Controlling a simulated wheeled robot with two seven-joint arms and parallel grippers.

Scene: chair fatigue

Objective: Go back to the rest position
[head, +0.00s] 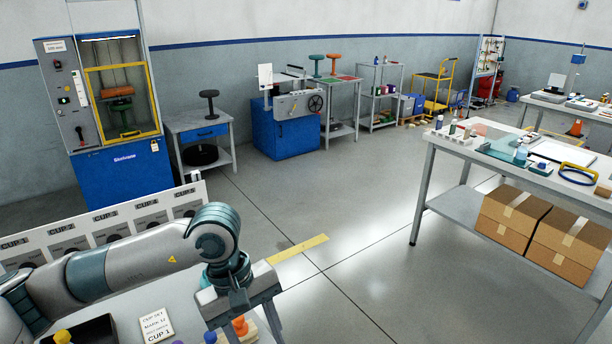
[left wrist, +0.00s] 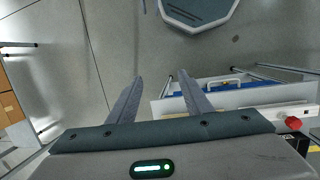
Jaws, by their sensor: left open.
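My left arm reaches in from the left in the head view. Its gripper (head: 242,330) hangs pointing down over the right end of a near table. In the left wrist view the two fingers of the left gripper (left wrist: 160,78) stand apart with nothing between them. An orange object (head: 240,326) shows between and behind the fingers in the head view; I cannot tell how far below them it is. My right arm and gripper are not in view.
The near table holds a CUP 1 card (head: 157,324), a dark tray (head: 88,331) and a labelled cup panel (head: 105,217) behind my arm. A workbench (head: 440,142) with cardboard boxes (head: 511,215) stands right. A blue test machine (head: 122,180) stands back left. The middle floor is clear.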

